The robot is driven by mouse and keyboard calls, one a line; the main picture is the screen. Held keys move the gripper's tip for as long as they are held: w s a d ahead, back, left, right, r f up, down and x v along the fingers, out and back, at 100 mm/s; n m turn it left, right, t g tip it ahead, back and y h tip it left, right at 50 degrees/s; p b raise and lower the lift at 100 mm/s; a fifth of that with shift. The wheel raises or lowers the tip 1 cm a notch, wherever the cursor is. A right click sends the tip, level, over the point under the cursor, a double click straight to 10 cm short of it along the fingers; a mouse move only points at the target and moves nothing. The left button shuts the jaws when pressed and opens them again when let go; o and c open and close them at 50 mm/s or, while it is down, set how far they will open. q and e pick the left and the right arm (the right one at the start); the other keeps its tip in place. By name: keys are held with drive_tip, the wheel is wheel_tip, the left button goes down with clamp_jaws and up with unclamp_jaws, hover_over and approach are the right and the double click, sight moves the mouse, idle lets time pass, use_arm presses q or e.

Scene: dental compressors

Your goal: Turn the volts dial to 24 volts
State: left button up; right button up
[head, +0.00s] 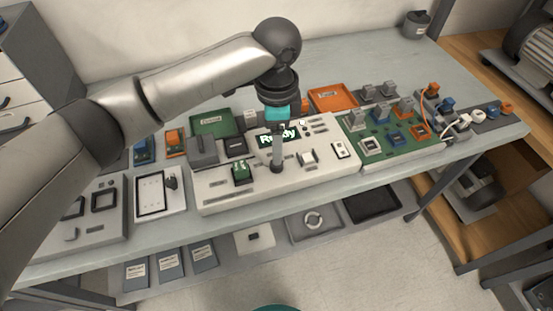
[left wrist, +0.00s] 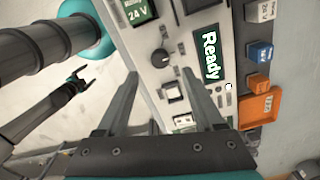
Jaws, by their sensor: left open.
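The dial is a dark round knob (left wrist: 160,57) on the pale console, seen in the left wrist view between the green 24 V block (left wrist: 138,12) and a white square switch (left wrist: 174,93). My left gripper (left wrist: 160,73) is open, its two fingertips spread to either side just short of the knob in that view; contact cannot be told. The display (head: 277,136) reads "Ready". My right gripper (left wrist: 80,76) shows small at the left of the wrist view; its opening is unclear.
The green 24 V block (head: 241,172) stands left of my gripper and a white switch (head: 308,157) right of it. A green board (head: 385,155) lies to the right. A green tray (head: 214,123) and an orange tray (head: 333,97) lie behind the console.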

use_arm(q)
wheel_tip(320, 180, down, 6)
drive_tip(key=shift+f+b, duration=0.25)
drive_tip(key=shift+b, duration=0.25)
clamp_jaws()
idle(0.3)
